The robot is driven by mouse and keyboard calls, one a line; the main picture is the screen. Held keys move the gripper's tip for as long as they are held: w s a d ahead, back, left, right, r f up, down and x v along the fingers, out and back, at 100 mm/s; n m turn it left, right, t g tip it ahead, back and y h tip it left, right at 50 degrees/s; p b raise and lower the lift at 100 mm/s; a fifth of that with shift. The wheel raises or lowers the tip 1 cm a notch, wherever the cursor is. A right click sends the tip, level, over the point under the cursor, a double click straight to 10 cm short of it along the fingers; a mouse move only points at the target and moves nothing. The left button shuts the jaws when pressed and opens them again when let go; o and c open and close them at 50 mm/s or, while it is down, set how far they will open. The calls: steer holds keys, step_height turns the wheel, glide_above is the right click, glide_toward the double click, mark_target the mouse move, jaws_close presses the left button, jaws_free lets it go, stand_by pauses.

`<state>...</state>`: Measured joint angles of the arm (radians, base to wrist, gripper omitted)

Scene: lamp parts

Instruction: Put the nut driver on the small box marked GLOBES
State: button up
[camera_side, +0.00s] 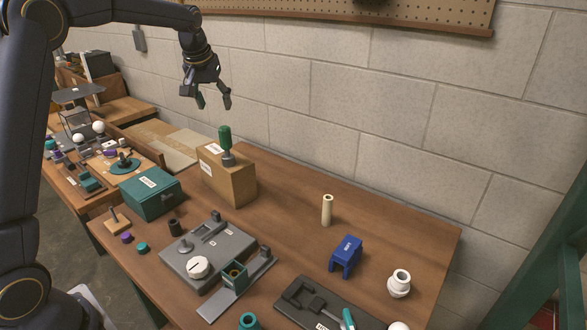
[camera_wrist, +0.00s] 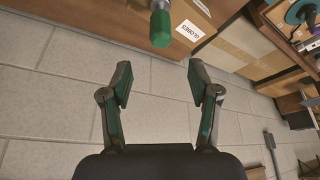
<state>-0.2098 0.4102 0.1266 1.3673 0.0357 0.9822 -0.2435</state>
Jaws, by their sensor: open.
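The nut driver, with its green handle (camera_side: 225,137) up and grey end down, stands upright on top of the cardboard box (camera_side: 232,182). In the wrist view the green handle (camera_wrist: 160,28) points towards me, and the box (camera_wrist: 222,8) carries a white label reading GLOBES. My gripper (camera_side: 213,101) is open and empty, above and slightly left of the handle in the side view, apart from it. In the wrist view my gripper (camera_wrist: 160,82) has its fingers spread, with the handle beyond them near the top edge.
A teal box (camera_side: 151,194) stands left of the cardboard box. A grey fixture plate (camera_side: 207,255), a cream tube (camera_side: 327,210), a blue block (camera_side: 346,254) and a dark tray (camera_side: 292,310) lie on the bench. The block wall (camera_side: 320,95) rises behind. Air around my gripper is clear.

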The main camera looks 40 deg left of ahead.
steer(key=s+d+r+m+t+h, duration=0.1)
steer(key=s+d+r+m, duration=0.3)
steer(key=s+d, duration=0.85)
steer(key=s+d+f+m, duration=0.1)
steer(key=s+d+f, duration=0.1)
steer(key=s, duration=0.7)
steer(key=s+d+f+m+h, duration=0.1)
steer(key=s+d+f, duration=0.2)
steer(key=s, duration=0.5)
steer(key=shift+s+f+t, duration=0.15)
steer(key=shift+s+t, duration=0.15)
steer(key=shift+s, duration=0.1)
